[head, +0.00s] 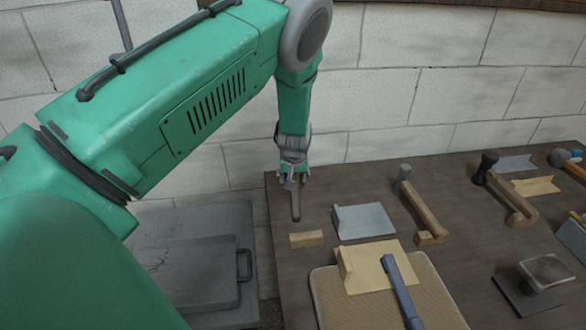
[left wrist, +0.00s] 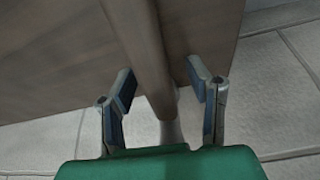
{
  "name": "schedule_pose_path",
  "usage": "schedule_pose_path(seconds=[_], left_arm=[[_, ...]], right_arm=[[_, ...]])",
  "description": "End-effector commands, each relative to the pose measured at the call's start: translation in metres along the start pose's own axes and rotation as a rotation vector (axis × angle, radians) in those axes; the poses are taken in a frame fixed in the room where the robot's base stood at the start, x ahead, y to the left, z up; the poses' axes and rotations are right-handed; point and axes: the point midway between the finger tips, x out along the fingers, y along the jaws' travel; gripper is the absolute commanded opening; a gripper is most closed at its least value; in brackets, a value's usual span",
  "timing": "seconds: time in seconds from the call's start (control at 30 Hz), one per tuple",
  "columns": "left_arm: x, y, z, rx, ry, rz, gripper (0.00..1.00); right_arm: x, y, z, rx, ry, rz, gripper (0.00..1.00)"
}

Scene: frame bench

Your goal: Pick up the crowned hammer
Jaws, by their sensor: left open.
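A brown wooden handle (head: 296,208) lies near the bench's back left corner, its far end hidden under my left gripper (head: 293,180). In the left wrist view, the handle (left wrist: 147,55) runs between the open fingers of that gripper (left wrist: 162,84). A paler, greyish end shows near the gripper base; its shape is unclear. I cannot tell which hammer is the crowned one. My right gripper is not in view.
A small wood block (head: 306,239), a grey angled plate (head: 364,221) and a tan angled piece (head: 374,268) are nearby. A dark-handled tool (head: 398,286) lies across the tan piece and mat (head: 438,291). A block-walled wall (head: 380,95) stands behind the bench.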

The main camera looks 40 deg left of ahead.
Motion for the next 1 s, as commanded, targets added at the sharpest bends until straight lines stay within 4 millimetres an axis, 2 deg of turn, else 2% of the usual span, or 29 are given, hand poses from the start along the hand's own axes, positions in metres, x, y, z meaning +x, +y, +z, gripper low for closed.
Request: schedule_pose_path(seconds=[0.7, 0.83, 1.0], left_arm=[[0.0050, 0.0004, 0.0019, 0.000, -0.001, -0.001, 0.45], [0.0050, 0.0004, 0.0019, 0.000, -0.001, -0.001, 0.00], [0.0044, 0.0007, 0.0010, 0.000, 0.001, 0.000, 0.00]], right_arm=[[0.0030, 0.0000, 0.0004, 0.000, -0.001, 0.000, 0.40], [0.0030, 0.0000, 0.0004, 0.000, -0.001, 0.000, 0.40], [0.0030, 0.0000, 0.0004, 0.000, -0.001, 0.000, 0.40]])
